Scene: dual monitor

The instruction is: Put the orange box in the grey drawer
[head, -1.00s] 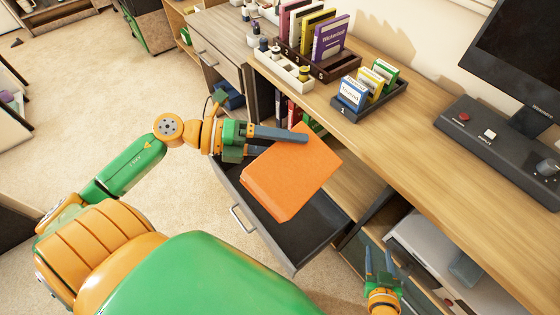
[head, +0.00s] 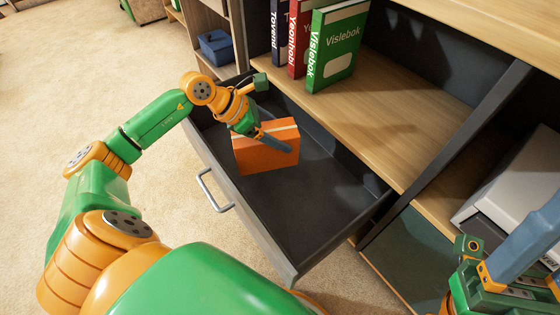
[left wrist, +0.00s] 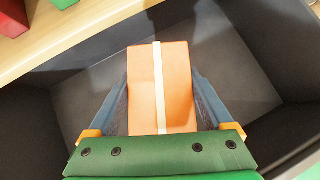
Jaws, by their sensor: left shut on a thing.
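The orange box (head: 266,156) with a pale stripe is inside the grey drawer (head: 310,196), towards its left end in the head view. The drawer is pulled out, with a dark interior and a light front. My left gripper (head: 276,139) reaches down into it and is shut on the box. In the left wrist view the box (left wrist: 145,88) lies between both fingers, above the drawer floor (left wrist: 235,75). I cannot tell whether its underside touches the floor. My right gripper (head: 520,255) is at the lower right, partly cut off; its jaw opening is unclear.
Upright books, including a green one (head: 337,45), stand on the wooden shelf (head: 400,130) behind the drawer. A blue box (head: 215,47) sits in a cubby at the back left. A white device (head: 510,180) is at the right. The drawer's right part is empty.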

